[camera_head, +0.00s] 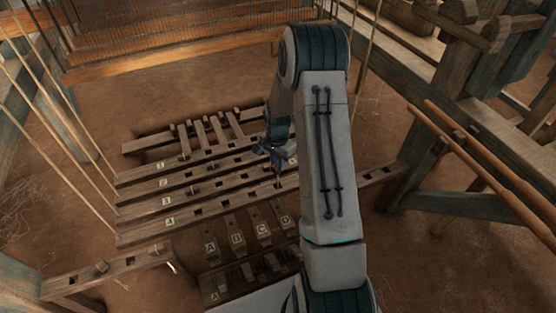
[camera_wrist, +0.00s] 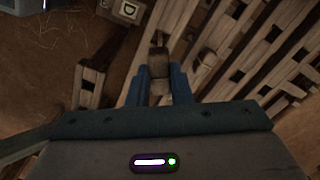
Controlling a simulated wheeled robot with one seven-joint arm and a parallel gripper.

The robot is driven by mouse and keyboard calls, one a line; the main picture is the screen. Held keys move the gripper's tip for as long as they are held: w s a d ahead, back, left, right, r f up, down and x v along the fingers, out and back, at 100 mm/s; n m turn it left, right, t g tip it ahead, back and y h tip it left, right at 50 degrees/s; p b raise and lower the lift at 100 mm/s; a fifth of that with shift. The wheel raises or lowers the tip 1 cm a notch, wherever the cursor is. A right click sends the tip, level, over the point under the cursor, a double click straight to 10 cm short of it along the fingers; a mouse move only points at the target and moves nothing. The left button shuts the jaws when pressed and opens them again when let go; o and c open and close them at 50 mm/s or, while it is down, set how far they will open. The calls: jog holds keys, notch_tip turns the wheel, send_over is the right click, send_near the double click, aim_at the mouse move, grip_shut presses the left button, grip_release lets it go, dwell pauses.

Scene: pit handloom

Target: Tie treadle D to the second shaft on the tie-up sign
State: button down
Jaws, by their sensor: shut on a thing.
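My gripper (camera_head: 272,148) is over the right part of the numbered shaft bars in the head view, partly hidden by my arm. In the wrist view its blue fingers (camera_wrist: 160,90) are shut on a small brown wooden peg-like piece (camera_wrist: 158,66). The treadle with label D (camera_wrist: 130,8) shows at the top of the wrist view; in the head view treadle D (camera_head: 284,221) is right of C. The bars marked 1 (camera_head: 160,166), 2 (camera_head: 163,184), 3 (camera_head: 166,201) and 4 (camera_head: 170,221) lie side by side with square holes. I cannot make out a tie-up sign.
Treadles A (camera_head: 211,247), B (camera_head: 237,239) and C (camera_head: 264,230) lie in front of the bars. Slanted cords (camera_head: 50,125) stand at the left. Round wooden poles (camera_head: 480,160) and frame beams (camera_head: 480,105) fill the right. The dirt floor left of the bars is largely clear.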

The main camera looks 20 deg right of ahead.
notch_tip(320, 180, down, 10)
jog(key=b, duration=0.6)
jog(key=shift+r, duration=0.2)
dwell(0.4)
dwell(0.4)
jog(key=c, duration=1.2)
grip_release()
jog(key=shift+c, duration=0.2)
notch_tip(320, 180, up, 14)
jog(key=p, duration=0.4)
jog(key=shift+f+p, duration=0.1)
jog(key=shift+p, duration=0.25)
